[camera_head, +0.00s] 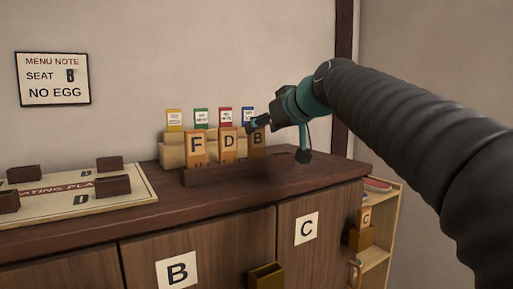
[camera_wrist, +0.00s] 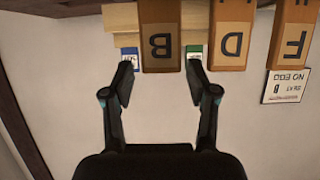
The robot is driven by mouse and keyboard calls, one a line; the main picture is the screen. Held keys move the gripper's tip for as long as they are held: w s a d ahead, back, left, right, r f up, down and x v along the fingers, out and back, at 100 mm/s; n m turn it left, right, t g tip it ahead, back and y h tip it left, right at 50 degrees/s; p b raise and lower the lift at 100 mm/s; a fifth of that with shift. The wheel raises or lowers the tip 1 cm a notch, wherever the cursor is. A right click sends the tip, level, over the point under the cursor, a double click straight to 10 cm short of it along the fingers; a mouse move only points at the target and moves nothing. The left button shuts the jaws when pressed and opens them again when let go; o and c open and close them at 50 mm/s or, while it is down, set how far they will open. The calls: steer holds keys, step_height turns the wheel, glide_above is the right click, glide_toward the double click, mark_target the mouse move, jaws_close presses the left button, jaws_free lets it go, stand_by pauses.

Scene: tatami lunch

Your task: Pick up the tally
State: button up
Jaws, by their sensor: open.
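Three upright orange-brown tallies stand in a dark wooden rack (camera_head: 235,174) on the cabinet top: F (camera_head: 196,145), D (camera_head: 228,143) and B (camera_head: 258,140). B is nearest my gripper (camera_head: 280,139), which is at its right and partly overlaps its top. In the wrist view, upside down, my open, empty gripper (camera_wrist: 160,70) has one finger on each side of the B tally's (camera_wrist: 160,38) top end. I cannot tell whether either finger touches it. D (camera_wrist: 231,35) and F (camera_wrist: 291,38) stand beside it there.
Coloured cards, such as a green one (camera_head: 201,118), stand on a pale stepped block behind the tallies. A seating board (camera_head: 130,190) with dark blocks lies left. A menu note (camera_head: 52,79) on the wall reads seat B, no egg. A shelf (camera_head: 378,258) stands right.

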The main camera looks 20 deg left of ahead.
mark_target(256, 141)
steer(key=x, duration=0.3)
steer(key=shift+w+a+f, duration=0.15)
steer(key=shift+a+f, duration=0.1)
steer(key=shift+a, duration=0.1)
steer(key=shift+c, duration=0.2)
steer(key=c, duration=0.8)
steer(key=shift+r, duration=0.1)
steer(key=shift+c, duration=0.2)
